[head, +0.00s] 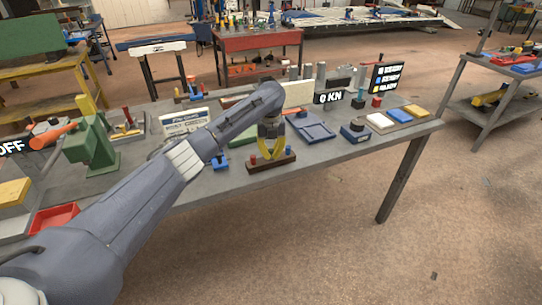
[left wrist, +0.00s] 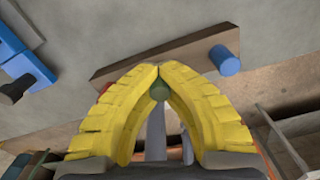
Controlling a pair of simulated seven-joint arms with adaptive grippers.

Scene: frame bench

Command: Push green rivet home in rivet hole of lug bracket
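My left gripper (head: 268,157) hangs over a brown wooden block (head: 280,161) near the bench's front edge. In the left wrist view its yellow fingers (left wrist: 158,70) meet at the tips, with the round end of the green rivet (left wrist: 159,90) between them. The block (left wrist: 165,55) carries a blue rivet (left wrist: 224,60) at one end and a red one (left wrist: 105,87), mostly hidden by a finger, at the other. Whether the green rivet touches the block is hidden. I cannot tell which part is the lug bracket. My right gripper is out of view.
A blue part (head: 220,162) stands left of the block. To the right are a blue tray (head: 312,127), a blue box with a black knob (head: 355,132) and flat coloured pads. A green press (head: 88,145) stands at the left. The bench's front right is clear.

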